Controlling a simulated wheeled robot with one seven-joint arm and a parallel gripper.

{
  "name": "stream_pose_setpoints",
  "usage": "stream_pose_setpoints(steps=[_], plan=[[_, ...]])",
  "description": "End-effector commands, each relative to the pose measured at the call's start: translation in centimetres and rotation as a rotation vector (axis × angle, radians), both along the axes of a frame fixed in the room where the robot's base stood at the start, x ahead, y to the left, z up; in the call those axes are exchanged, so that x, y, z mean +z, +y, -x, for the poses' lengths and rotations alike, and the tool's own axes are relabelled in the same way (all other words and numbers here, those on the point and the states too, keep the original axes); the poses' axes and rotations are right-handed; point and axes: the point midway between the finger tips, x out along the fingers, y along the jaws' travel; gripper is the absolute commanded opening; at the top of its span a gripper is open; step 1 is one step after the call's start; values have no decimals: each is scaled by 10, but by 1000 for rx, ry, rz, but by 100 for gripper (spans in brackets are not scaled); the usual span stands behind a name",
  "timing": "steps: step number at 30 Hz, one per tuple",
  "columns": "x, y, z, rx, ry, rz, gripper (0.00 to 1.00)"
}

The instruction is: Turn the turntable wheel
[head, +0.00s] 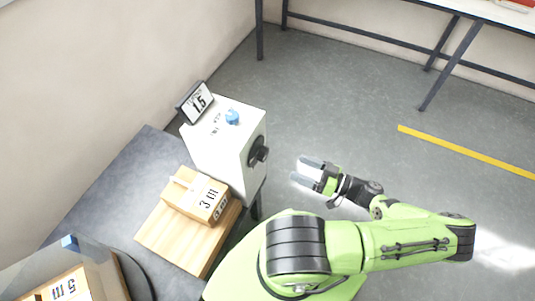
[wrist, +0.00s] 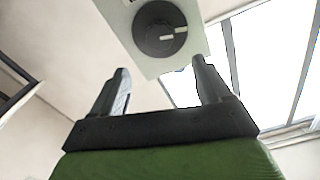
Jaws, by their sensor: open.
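A black round wheel or knob (head: 259,150) sits on the right side face of a white box-shaped machine (head: 215,150). It also shows at the top of the wrist view (wrist: 160,30), with a white mark on it. My gripper (head: 308,172) is open and empty, to the right of the wheel and apart from it, pointing left toward it. In the wrist view, the two fingers (wrist: 160,78) are spread below the wheel, with nothing between them. A grey round-edged body (head: 125,270) at the lower left could be a turntable; I cannot tell.
The machine carries a blue knob (head: 232,117) and a display reading 1.5 (head: 196,102). A wooden block (head: 195,195) rests on a wooden board (head: 160,237) on the dark table (head: 105,190). The floor right of my gripper is clear, with a yellow line (head: 465,152).

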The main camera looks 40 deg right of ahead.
Motion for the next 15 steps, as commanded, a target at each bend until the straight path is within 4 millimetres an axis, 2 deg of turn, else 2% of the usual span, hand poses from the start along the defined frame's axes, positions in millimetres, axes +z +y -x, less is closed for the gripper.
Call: stream_pose_setpoints(steps=[1,9,15], plan=[[1,6,-13,6,-5,-4,77],[1,29,-77,4,-3,-3,77],[0,39,-108,2,0,-2,77]])
